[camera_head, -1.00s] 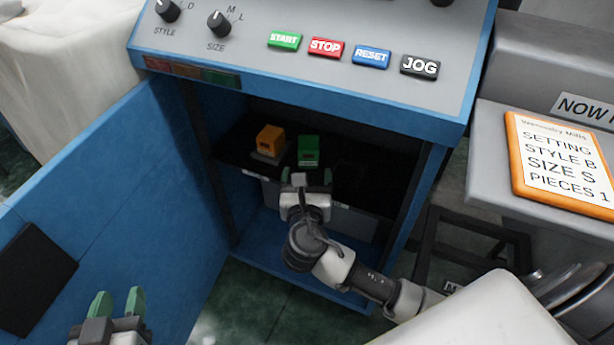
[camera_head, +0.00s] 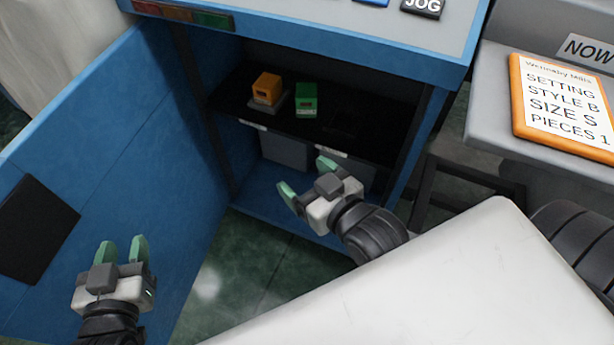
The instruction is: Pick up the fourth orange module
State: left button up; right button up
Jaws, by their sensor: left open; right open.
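One orange module (camera_head: 266,88) sits on a grey base on the dark shelf inside the blue cabinet. A green module (camera_head: 306,99) stands just to its right. No other orange module shows. My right gripper (camera_head: 304,180) is open and empty, in front of the cabinet opening, below and apart from both modules. My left gripper (camera_head: 121,250) is open and empty at the lower left, in front of the open cabinet door.
The blue door (camera_head: 110,130) stands open at the left. The dark shelf (camera_head: 350,130) is bare right of the green module. Grey bins (camera_head: 284,150) sit below it. An orange-framed sign (camera_head: 560,105) lies on the grey machine at the right.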

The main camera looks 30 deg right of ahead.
aim_at(267, 90)
jog(key=k, duration=1)
